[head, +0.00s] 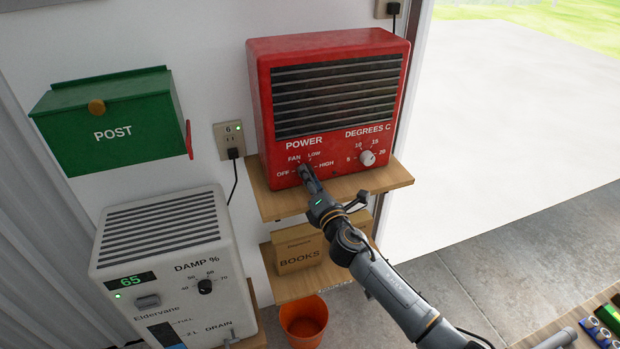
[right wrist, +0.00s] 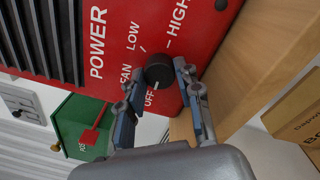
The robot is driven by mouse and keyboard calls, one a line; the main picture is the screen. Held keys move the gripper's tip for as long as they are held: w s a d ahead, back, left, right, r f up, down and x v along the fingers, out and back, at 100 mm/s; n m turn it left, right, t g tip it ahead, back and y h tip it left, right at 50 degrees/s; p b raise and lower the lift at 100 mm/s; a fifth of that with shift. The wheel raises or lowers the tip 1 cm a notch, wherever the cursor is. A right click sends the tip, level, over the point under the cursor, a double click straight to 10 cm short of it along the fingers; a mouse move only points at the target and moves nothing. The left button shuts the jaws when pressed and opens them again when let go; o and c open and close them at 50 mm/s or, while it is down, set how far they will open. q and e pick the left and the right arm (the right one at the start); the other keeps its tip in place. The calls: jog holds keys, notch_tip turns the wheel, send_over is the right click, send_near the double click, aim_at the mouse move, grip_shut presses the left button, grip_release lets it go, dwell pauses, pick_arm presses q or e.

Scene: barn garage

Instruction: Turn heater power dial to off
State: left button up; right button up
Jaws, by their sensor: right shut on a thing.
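The red heater (head: 330,100) stands on a wooden shelf, with POWER labels OFF, FAN, LOW and HIGH on its front. My right gripper (head: 306,172) reaches the power dial, which it hides in the head view. In the right wrist view, the dark round power dial (right wrist: 158,72) lies between the two fingers of my right gripper (right wrist: 159,78), which is shut on it. A small pale mark on the dial faces the OFF label. My left gripper is not in view.
The white degrees dial (head: 367,158) is on the heater's right. The wooden shelf (head: 390,180) juts out below. A box marked BOOKS (head: 299,252) sits on a lower shelf. A dehumidifier (head: 170,270) and a green post box (head: 110,120) are at left, an orange bucket (head: 304,322) below.

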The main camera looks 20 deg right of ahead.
jog(key=o, duration=1.2)
jog(key=shift+c, duration=0.2)
jog(key=s, duration=1.2)
jog(key=shift+d+f, duration=0.3)
jog(key=shift+d, duration=0.05)
jog(key=shift+f, duration=0.1)
